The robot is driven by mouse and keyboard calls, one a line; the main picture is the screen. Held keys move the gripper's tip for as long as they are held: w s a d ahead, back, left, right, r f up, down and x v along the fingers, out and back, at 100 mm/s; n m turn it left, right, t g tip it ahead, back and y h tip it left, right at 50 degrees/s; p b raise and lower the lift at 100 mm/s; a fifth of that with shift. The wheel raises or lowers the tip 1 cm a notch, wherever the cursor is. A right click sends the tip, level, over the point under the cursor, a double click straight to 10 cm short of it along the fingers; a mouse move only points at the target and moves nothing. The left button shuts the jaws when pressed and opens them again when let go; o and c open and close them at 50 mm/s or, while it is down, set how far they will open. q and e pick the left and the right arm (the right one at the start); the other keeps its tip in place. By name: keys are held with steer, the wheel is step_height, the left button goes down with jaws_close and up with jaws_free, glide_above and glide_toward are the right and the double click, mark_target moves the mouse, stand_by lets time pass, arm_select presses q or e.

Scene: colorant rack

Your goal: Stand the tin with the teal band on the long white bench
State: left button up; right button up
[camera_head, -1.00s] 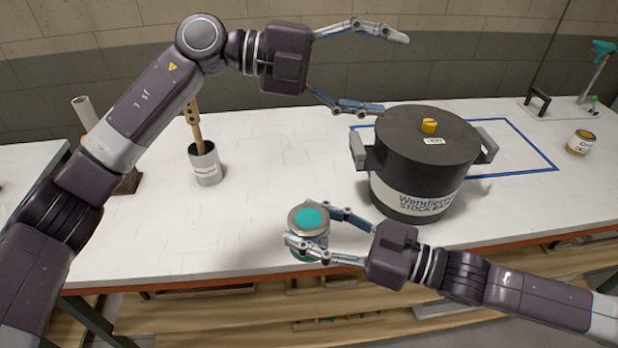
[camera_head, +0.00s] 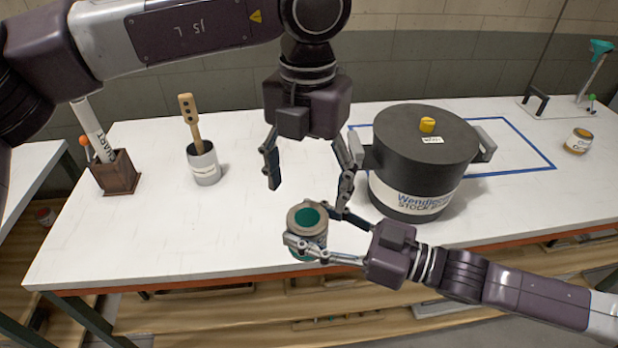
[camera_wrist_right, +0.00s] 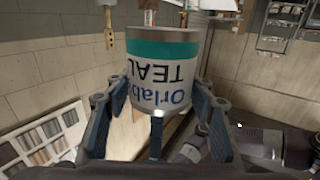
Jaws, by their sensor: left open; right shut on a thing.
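The tin with the teal band (camera_head: 309,220) is at the front edge of the long white bench (camera_head: 180,240), a teal disc on its lid. My right gripper (camera_head: 312,228) is shut around its sides. In the right wrist view the tin (camera_wrist_right: 162,75) shows its teal band and a label reading TEAL, upside down in the picture. I cannot tell whether its base touches the bench. My left gripper (camera_head: 309,193) is open and empty, fingers pointing down on either side above the tin's lid.
A large black stock pot (camera_head: 425,155) stands close to the right of both grippers. A grey cup (camera_head: 204,164) with a wooden paddle and a brown holder (camera_head: 115,174) stand left. The bench's front left is clear.

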mark_target(307, 229)
arm_select(q)
step_height(307, 229, down, 11)
steer(key=shift+r, duration=0.1)
stand_by(0.3)
steer(key=c, duration=1.2)
steer(key=shift+c, duration=0.8)
arm_select(e)
steer(key=o, duration=1.3)
steer(key=shift+o, duration=0.2)
